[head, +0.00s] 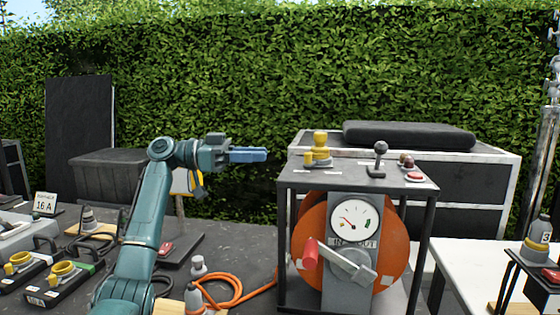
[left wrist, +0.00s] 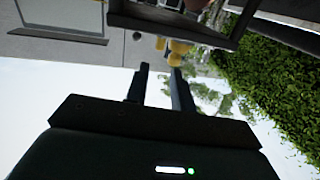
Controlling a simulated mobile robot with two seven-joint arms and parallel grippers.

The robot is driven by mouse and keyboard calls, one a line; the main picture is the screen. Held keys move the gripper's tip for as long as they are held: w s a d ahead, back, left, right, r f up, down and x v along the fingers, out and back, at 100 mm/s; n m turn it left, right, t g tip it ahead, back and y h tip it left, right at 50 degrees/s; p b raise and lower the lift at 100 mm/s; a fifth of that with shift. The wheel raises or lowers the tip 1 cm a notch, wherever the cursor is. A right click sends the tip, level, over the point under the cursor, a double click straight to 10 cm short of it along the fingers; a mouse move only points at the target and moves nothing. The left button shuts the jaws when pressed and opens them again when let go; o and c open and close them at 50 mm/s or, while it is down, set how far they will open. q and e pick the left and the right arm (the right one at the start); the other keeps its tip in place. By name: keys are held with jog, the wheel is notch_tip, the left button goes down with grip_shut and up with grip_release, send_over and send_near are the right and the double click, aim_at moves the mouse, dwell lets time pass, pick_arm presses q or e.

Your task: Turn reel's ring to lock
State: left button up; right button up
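The orange reel (head: 401,240) sits in a black frame stand (head: 283,240), behind a grey post with a round white gauge (head: 353,220) and a crank with a red grip (head: 310,253). A yellow fitting (head: 320,150) with a ring-like collar stands on the top panel; I cannot tell which part is the reel's ring. My left gripper (head: 264,155) is level left of this fitting, apart from it and empty. In the left wrist view its fingers (left wrist: 159,70) have a gap between them, with yellow parts (left wrist: 179,47) beyond. My right gripper is not in view.
A black joystick (head: 380,160) and a red button (head: 414,176) are on the stand's top. An orange cable (head: 228,290) and yellow-ringed boxes (head: 62,272) lie on the dark table at left. A black case (head: 480,180) is behind; a white table (head: 475,260) is at right.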

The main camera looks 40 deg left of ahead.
pick_arm(q)
jog(key=shift+v, duration=1.9)
